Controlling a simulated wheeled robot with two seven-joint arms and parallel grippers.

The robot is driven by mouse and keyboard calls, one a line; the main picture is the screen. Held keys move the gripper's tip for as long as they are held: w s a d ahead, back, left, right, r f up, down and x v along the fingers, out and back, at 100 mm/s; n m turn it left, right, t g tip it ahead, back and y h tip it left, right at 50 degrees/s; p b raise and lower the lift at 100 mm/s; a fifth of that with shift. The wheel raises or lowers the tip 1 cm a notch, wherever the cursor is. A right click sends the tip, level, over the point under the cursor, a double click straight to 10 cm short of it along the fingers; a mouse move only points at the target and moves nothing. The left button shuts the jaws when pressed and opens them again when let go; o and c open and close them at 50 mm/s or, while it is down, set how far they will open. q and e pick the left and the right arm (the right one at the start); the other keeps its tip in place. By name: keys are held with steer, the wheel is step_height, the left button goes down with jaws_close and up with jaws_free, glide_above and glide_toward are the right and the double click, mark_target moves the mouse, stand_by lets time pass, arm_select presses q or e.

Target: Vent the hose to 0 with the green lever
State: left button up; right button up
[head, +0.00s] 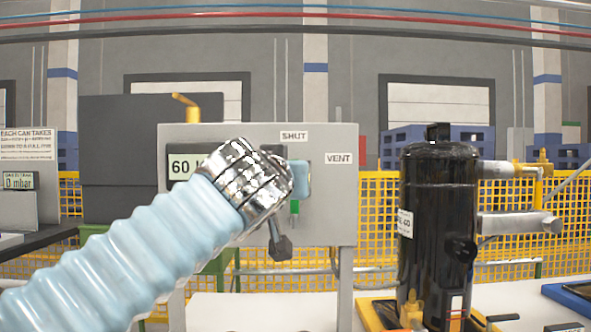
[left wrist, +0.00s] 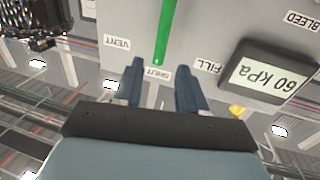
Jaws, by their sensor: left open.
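The grey panel (head: 330,215) carries labels SHUT (head: 293,135) and VENT (head: 339,158) and a display (head: 187,167) beginning with 60. In the left wrist view, upside down, the display (left wrist: 268,75) reads 60 kPa. The green lever (left wrist: 164,30) points at the SHUT label (left wrist: 157,73). My left gripper (left wrist: 159,72) is open, its two blue fingers on either side of the lever's end; I cannot tell whether they touch it. In the head view my left gripper (head: 300,178) hides most of the lever (head: 295,207). My right gripper is not in view.
A black cylindrical tank (head: 430,220) with pipe fittings stands right of the panel. A yellow mesh fence (head: 378,215) runs behind. FILL (left wrist: 207,66) and BLEED (left wrist: 303,20) labels show in the wrist view. A small screen (head: 18,181) stands far left.

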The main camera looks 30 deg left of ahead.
arm_select(q)
steer(key=p+x, duration=0.1)
steer(key=x, duration=0.7)
steer(key=shift+w+a+p, duration=0.15)
steer(key=shift+w+p, duration=0.2)
steer(key=shift+p, duration=0.05)
steer(key=shift+c, duration=0.4)
jaws_close()
